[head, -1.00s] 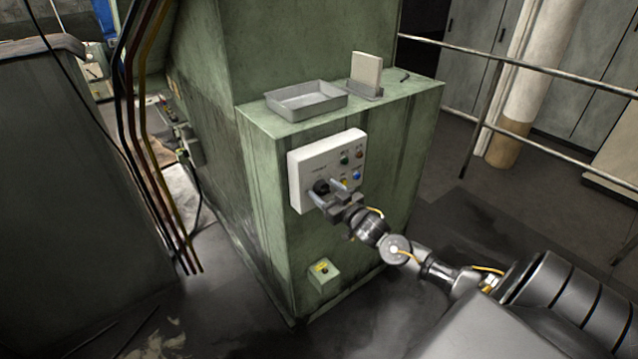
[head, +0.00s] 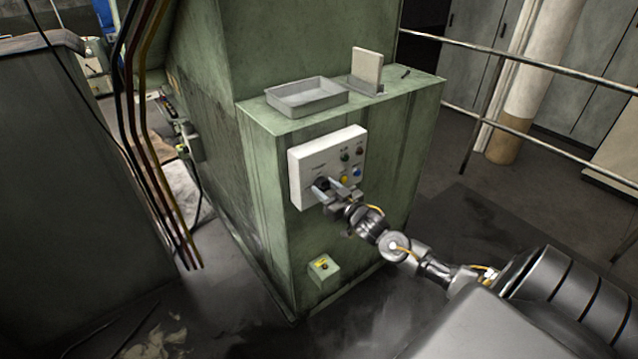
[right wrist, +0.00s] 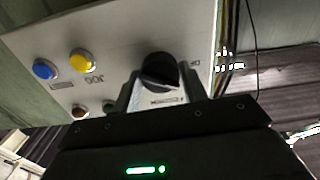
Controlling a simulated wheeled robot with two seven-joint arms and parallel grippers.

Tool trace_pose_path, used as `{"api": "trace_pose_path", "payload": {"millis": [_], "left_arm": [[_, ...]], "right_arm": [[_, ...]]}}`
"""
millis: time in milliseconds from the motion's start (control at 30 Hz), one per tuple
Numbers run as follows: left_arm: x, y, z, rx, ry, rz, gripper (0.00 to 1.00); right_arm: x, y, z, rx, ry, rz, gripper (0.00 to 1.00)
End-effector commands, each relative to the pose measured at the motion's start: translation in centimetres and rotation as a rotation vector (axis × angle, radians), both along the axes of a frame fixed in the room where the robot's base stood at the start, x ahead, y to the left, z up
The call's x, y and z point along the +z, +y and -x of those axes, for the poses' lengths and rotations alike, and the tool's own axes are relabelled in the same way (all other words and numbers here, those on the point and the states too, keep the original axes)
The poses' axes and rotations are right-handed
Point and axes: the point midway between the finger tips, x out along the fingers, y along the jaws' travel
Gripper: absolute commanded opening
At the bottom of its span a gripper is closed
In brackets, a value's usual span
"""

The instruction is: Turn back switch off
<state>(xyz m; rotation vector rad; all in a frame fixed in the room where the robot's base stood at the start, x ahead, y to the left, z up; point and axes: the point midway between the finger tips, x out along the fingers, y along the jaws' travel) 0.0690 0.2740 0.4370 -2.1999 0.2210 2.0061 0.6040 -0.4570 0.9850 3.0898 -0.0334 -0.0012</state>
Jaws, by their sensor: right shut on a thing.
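The black rotary switch (head: 321,184) is at the lower left of a white control panel (head: 310,159) on the front of the green machine. In the right wrist view, the black switch (right wrist: 158,70) shows as a round knob with a raised grip, close before my fingers. My right gripper (head: 328,190) is at the panel, with its two fingers on either side of the switch, shut on it. The fingers also show in the right wrist view (right wrist: 163,84). They partly hide the switch in the head view. My left gripper is not in view.
A yellow button (right wrist: 82,62) and a blue button (right wrist: 45,69) sit beside the switch. Two dark lamps (head: 345,156) are above them. A grey tray (head: 306,106) stands on the machine top. A railing (head: 540,68) runs right.

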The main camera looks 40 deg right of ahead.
Motion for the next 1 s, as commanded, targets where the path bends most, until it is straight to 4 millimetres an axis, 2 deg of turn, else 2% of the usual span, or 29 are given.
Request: {"api": "trace_pose_path", "payload": {"millis": [200, 400, 633, 900, 933, 1000], "left_arm": [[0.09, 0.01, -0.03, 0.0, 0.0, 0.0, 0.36], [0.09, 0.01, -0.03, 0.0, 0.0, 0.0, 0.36], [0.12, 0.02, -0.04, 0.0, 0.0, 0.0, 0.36], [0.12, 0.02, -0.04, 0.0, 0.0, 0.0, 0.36], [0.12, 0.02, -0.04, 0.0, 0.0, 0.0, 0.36], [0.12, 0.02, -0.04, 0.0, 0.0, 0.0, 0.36]], "right_arm": [[0.04, -0.01, -0.01, 0.001, 0.005, 0.246, 0.06], [0.05, -0.03, -0.02, 0.0, 0.006, 0.308, 0.06], [0.05, 0.0, -0.03, 0.0, 0.011, 0.566, 0.06], [0.05, -0.03, -0.03, -0.001, 0.012, 0.62, 0.06], [0.05, -0.03, -0.03, -0.001, 0.012, 0.62, 0.45], [0.05, -0.03, -0.03, -0.001, 0.012, 0.619, 0.54]]}}
